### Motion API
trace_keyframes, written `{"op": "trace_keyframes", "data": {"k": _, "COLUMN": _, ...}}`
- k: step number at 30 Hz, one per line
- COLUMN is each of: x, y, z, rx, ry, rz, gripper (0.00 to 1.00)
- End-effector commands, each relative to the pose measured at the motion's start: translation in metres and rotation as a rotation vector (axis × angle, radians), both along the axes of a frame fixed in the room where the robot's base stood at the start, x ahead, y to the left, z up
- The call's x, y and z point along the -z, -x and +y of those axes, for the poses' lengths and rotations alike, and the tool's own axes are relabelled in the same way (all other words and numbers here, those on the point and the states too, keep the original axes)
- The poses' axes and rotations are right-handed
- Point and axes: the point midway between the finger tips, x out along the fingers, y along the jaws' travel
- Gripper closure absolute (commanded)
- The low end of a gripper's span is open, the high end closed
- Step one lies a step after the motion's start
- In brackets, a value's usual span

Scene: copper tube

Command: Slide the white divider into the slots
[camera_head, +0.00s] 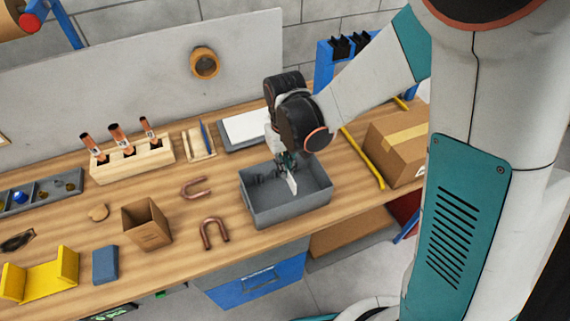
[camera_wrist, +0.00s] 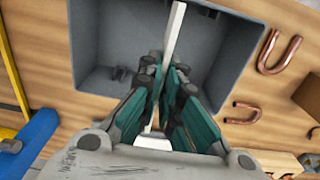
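The white divider (camera_head: 292,184) is a thin flat plate. My gripper (camera_head: 287,160) points down over the grey bin and is shut on the divider. Small grey raised parts (camera_wrist: 118,73) show inside the bin; I cannot tell whether these are the slots. The divider's lower edge and its contact with the bin are unclear.
Two copper U-tubes (camera_head: 214,232) and a small brown box (camera_head: 147,224) stand left of the bin. A cardboard box (camera_head: 397,146) and a yellow bar (camera_head: 364,160) are at the right. A white-topped tray (camera_head: 243,130) lies behind the bin. The bench's front edge is close.

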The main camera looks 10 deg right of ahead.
Motion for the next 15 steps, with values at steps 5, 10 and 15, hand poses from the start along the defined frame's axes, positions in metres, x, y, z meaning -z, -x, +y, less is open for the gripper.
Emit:
{"op": "trace_keyframes", "data": {"k": 5, "x": 0.02, "y": 0.0, "z": 0.0, "rx": 0.0, "ry": 0.0, "rz": 0.0, "gripper": 1.0}}
{"op": "trace_keyframes", "data": {"k": 10, "x": 0.035, "y": 0.0, "z": 0.0, "rx": 0.0, "ry": 0.0, "rz": 0.0, "gripper": 1.0}}
{"op": "trace_keyframes", "data": {"k": 15, "x": 0.045, "y": 0.0, "z": 0.0, "rx": 0.0, "ry": 0.0, "rz": 0.0, "gripper": 1.0}}
